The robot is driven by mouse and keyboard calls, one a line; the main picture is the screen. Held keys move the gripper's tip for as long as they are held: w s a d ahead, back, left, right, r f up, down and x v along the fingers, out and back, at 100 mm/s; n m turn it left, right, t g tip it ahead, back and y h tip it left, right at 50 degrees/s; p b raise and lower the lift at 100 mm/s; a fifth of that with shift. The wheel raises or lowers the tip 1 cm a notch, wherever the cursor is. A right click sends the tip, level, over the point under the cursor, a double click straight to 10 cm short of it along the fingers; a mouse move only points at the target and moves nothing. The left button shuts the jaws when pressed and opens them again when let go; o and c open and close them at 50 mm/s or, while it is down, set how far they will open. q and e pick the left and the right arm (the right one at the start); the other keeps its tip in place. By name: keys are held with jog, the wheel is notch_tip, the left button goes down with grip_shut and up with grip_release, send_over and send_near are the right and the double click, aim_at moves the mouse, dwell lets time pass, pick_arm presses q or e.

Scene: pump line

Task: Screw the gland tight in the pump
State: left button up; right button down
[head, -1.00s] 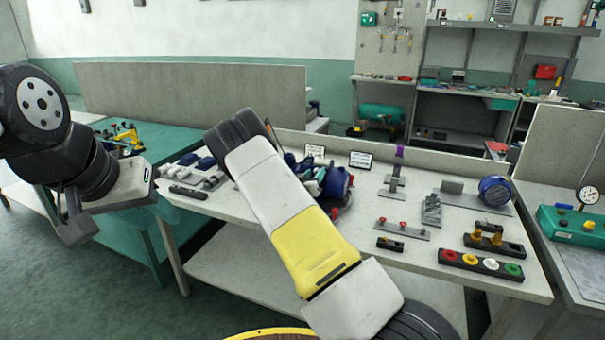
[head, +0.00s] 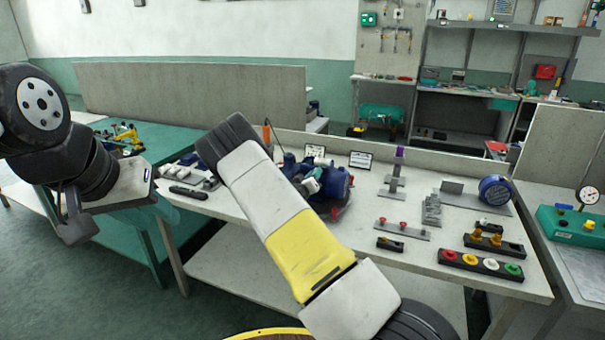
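The blue pump (head: 335,182) stands on the middle of the pale workbench, partly covered by my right arm. A white and teal part (head: 311,182) shows at its near left side; I cannot tell what it is. The gland cannot be made out. My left gripper (head: 76,222) hangs at the far left, in front of the green table and well away from the pump. Its fingers are too edge-on to tell open from shut. My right arm crosses the centre of the view, and no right gripper can be made out beyond it.
Right of the pump are a purple-topped stand (head: 397,172), a red-knobbed rail (head: 402,230), a holder with brass parts (head: 494,243), a strip of coloured buttons (head: 481,264) and a blue round part (head: 495,190). An orange upright item (head: 267,131) stands behind my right arm.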

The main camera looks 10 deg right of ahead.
jog(key=shift+m, duration=1.7)
jog(key=m, duration=0.3)
jog(key=shift+m, duration=0.3)
jog(key=m, duration=0.3)
jog(key=shift+m, duration=0.3)
